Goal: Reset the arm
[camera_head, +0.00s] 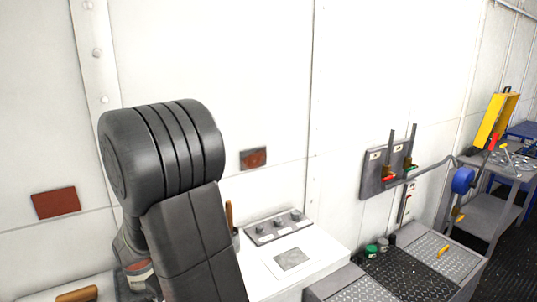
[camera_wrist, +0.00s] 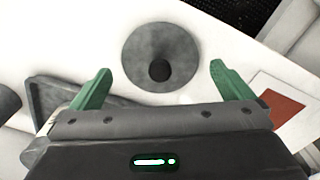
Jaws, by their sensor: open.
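In the wrist view my gripper (camera_wrist: 160,88) shows two green fingers spread wide apart, with nothing between them. Beyond the fingers is a round grey disc (camera_wrist: 160,45) with a dark centre, on a white surface. In the head view my dark arm rises in front of the white wall on the left and hides part of the bench behind it. My gripper cannot be made out in the head view.
A white bench (camera_head: 325,252) carries a grey panel with knobs (camera_head: 278,227). To its right is a metal-plated bench (camera_head: 412,262) with a green container (camera_head: 371,251) and a yellow item (camera_head: 443,251). A wall rack (camera_head: 375,176) hangs above. A grey table (camera_head: 505,165) with a yellow case (camera_head: 497,117) stands far right.

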